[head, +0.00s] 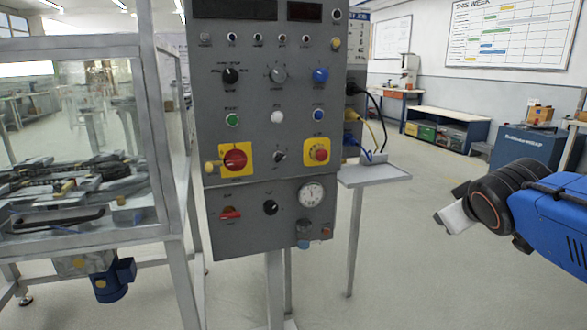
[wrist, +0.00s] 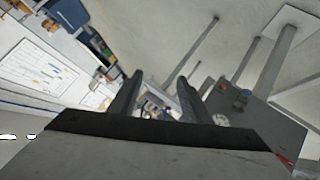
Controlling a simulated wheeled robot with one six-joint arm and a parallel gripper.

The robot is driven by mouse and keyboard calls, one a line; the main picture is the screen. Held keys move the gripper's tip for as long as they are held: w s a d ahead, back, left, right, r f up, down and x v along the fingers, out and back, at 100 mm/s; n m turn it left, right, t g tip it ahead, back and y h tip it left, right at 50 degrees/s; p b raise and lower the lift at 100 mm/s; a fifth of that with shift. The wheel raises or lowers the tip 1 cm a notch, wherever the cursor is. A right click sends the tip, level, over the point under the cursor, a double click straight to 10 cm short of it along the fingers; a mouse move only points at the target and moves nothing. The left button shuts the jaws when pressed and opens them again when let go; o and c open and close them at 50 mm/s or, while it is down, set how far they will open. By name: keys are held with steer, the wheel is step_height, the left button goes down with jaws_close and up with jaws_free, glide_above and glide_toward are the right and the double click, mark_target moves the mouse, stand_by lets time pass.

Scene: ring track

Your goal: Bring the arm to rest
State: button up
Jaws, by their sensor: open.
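My arm comes in from the right edge in the head view as a blue link with a dark joint. A pale grey end part shows at its left tip, but the fingers are not clear there. In the wrist view my gripper (wrist: 157,88) shows two dark fingers standing apart with nothing between them. It is open and empty, in free air to the right of the grey control panel (head: 262,165) and clear of it. The panel's lower part also shows at the right of the wrist view (wrist: 255,122).
The panel carries knobs, buttons and a gauge (head: 311,195). A small grey shelf (head: 375,174) with cables above it juts out at its right. A glass-walled machine (head: 75,130) stands at the left. A bench (head: 446,122) and a blue cabinet (head: 530,148) stand behind. The floor between is clear.

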steer(key=s+a+f+m+g+y, duration=0.1)
steer(key=s+a+f+m+g, duration=0.1)
steer(key=s+f, duration=0.6)
steer(key=s+a+f+m+g+y, duration=0.2)
steer(key=s+a+f+g, duration=0.2)
steer(key=s+f, duration=0.4)
steer(key=s+a, duration=0.1)
steer(key=s, duration=0.2)
steer(key=shift+f, duration=0.35)
stand_by(0.3)
